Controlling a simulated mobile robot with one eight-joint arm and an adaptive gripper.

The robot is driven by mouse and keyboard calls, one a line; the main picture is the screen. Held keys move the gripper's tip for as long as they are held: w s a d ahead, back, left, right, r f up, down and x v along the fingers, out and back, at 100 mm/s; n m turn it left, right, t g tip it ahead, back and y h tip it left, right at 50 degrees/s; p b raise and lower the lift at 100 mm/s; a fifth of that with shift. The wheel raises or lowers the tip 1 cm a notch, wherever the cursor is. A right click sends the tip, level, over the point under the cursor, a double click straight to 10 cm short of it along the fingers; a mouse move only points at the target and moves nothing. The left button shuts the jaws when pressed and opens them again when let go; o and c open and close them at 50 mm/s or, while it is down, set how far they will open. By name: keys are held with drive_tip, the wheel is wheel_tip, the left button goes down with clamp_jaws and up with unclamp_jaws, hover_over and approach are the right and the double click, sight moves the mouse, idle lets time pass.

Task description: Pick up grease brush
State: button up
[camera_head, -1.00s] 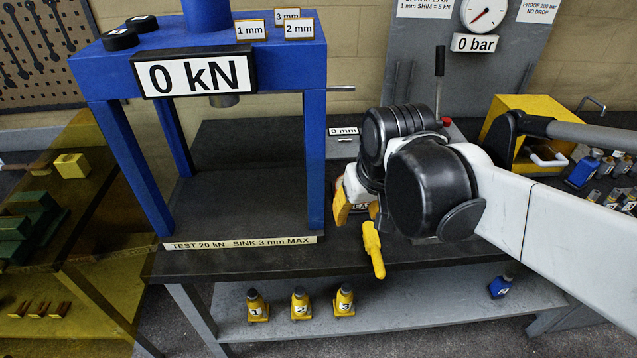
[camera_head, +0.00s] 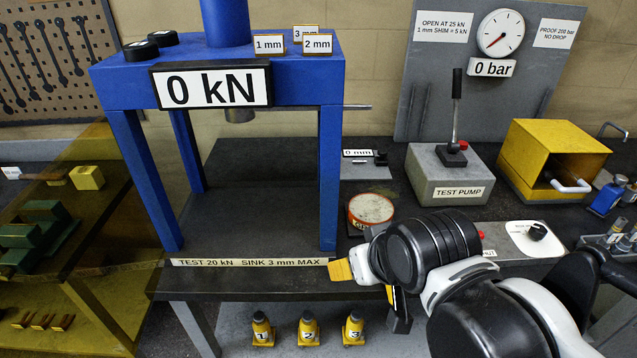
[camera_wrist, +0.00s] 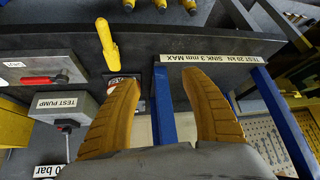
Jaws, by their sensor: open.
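The grease brush's yellow handle (camera_wrist: 107,42) shows in the wrist view, beyond the tip of my left-hand finger. It sticks out over the bench's dark edge, near the grease tin (camera_wrist: 114,84). The round orange tin (camera_head: 370,210) stands on the bench right of the press in the head view. My gripper (camera_wrist: 160,82) is open and empty, its two orange fingers wide apart. The brush is to the left of the gap between them. In the head view one orange finger (camera_head: 341,271) shows at the bench's front edge, and my arm hides most of the brush.
The blue press (camera_head: 330,180) stands close to the left of my gripper. The test pump (camera_head: 450,180) and yellow box (camera_head: 545,150) stand behind and right. Several yellow numbered bottles (camera_head: 308,328) are on the lower shelf.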

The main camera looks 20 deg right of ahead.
drive_tip(key=w+d+f+m+g, duration=0.1)
drive_tip(key=w+d+f+g, duration=0.1)
drive_tip(key=w+d, duration=0.1)
drive_tip(key=w+d+f+m+g, duration=0.1)
drive_tip(key=w+d+f+g, duration=0.1)
drive_tip(key=d, duration=0.3)
drive_tip(key=w+d+f+m+g+p, duration=0.1)
drive_tip(key=w+d+f+g, duration=0.2)
drive_tip(key=w+d, duration=0.1)
drive_tip(key=shift+w+d+f, duration=0.1)
drive_tip(key=shift+w+d, duration=0.15)
drive_tip(key=shift+d, duration=0.2)
wheel_tip(320, 180, down, 5)
drive_tip(key=shift+f+b, duration=0.1)
drive_tip(key=shift+b, duration=0.8)
drive_tip(key=shift+s+f+b, duration=0.1)
drive_tip(key=shift+f+b, duration=1.35)
drive_tip(key=shift+f, duration=1.3)
drive_tip(key=shift+r, duration=0.1)
clamp_jaws()
